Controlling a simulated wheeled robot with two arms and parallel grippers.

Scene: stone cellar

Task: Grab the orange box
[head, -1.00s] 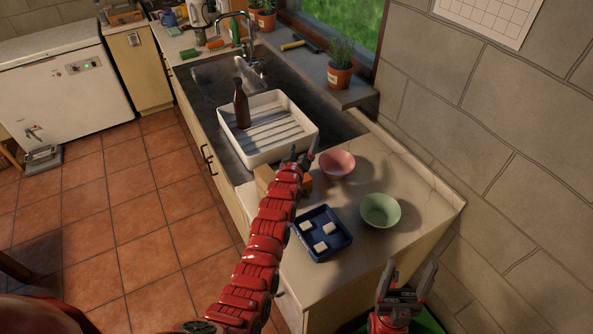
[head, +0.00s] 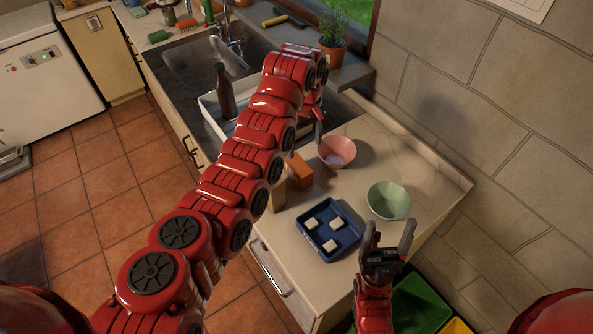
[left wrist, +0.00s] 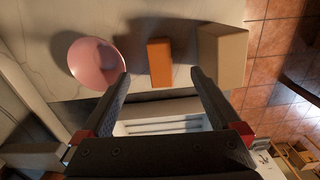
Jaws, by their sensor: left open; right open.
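The orange box (head: 300,171) stands on the pale counter between a pink bowl and a tan box, partly hidden by my left arm in the head view. In the left wrist view the orange box (left wrist: 160,62) appears upright in the picture between the fingertips of my left gripper (left wrist: 159,74). That gripper is open and empty, pointing down; I cannot tell its exact height above the box. In the head view my left gripper (head: 306,143) is partly hidden by its own arm. My right gripper (head: 388,235) is open and empty near the counter's front end.
The pink bowl (head: 336,152) and tan box (left wrist: 222,55) stand close on either side of the orange box. A blue tray (head: 305,243) with white cubes and a green bowl (head: 388,201) are nearer. A white drainer (head: 209,108) with a brown bottle (head: 224,92) stands behind.

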